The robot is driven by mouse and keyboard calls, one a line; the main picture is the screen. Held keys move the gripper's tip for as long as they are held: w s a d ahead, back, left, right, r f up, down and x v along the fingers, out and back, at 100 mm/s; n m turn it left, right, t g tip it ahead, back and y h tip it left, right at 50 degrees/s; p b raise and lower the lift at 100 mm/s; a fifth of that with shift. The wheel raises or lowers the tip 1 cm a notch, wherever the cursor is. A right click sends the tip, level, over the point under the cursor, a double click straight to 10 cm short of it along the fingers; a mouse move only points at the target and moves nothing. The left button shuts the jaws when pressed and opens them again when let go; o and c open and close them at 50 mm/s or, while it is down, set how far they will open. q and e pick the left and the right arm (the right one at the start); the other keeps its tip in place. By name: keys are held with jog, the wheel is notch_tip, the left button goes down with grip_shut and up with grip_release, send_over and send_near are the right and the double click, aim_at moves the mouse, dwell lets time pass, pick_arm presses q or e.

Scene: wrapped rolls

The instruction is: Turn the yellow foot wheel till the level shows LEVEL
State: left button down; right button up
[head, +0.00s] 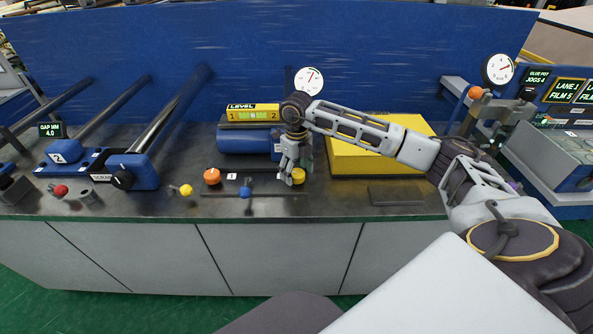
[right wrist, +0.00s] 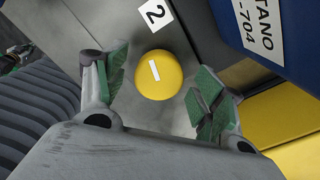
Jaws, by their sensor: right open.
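The yellow foot wheel (head: 299,176) stands on the dark bench top, right of the orange wheel (head: 212,176). In the right wrist view the yellow wheel (right wrist: 158,75) is round with a white bar on top, beside a plate marked 2. My right gripper (head: 290,170) is open above it, pointing down. In the right wrist view its green-padded fingers (right wrist: 160,88) stand on either side of the wheel, with gaps visible. The yellow level (head: 252,115), with ends marked 1 and 2, carries a black plate reading LEVEL and a small green window. My left gripper is not in view.
A blue roller (head: 245,139) lies below the level. A large yellow box (head: 378,158) stands close right of the gripper. A round gauge (head: 309,81) stands behind.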

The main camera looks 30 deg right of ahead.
aim_at(297, 172)
notch_tip(297, 172, up, 12)
dwell(0.9)
jog(key=shift+s, duration=0.1)
dwell(0.6)
